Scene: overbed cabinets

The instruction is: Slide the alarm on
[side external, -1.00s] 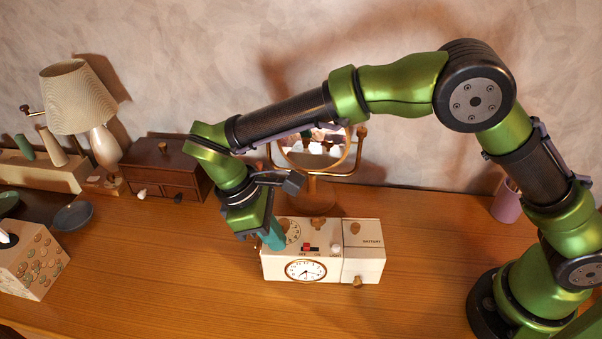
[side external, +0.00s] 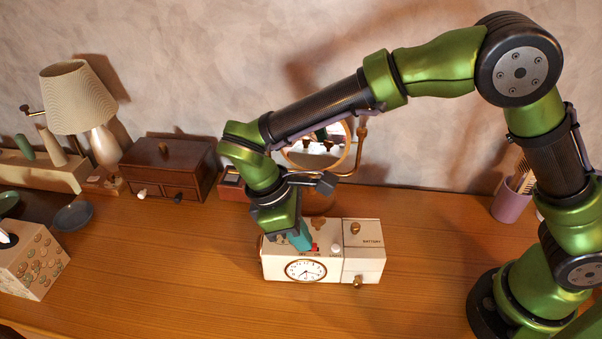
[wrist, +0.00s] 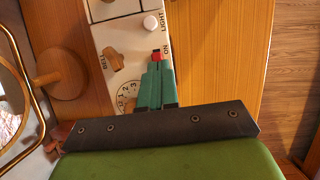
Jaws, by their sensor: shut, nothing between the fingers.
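The white alarm clock box (side external: 274,265) lies on the wooden desk, with a round clock face on its front. Its red slider (side external: 316,247) is on the top face, and it also shows in the wrist view (wrist: 156,54) beside the ON label. My gripper (side external: 307,246) is shut and empty, with its teal fingers pointing down at the slot. In the wrist view its fingertips (wrist: 155,66) are right at the OFF side of the red slider and appear to touch it. The fingers hide the OFF end of the slot.
On the top are a white LIGHT button (wrist: 151,22), a wooden BELL knob (wrist: 111,59) and a partly hidden number dial (wrist: 127,97). The BATTERY section (side external: 366,234) is at the right. A round mirror (side external: 335,153) stands behind. The desk in front is clear.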

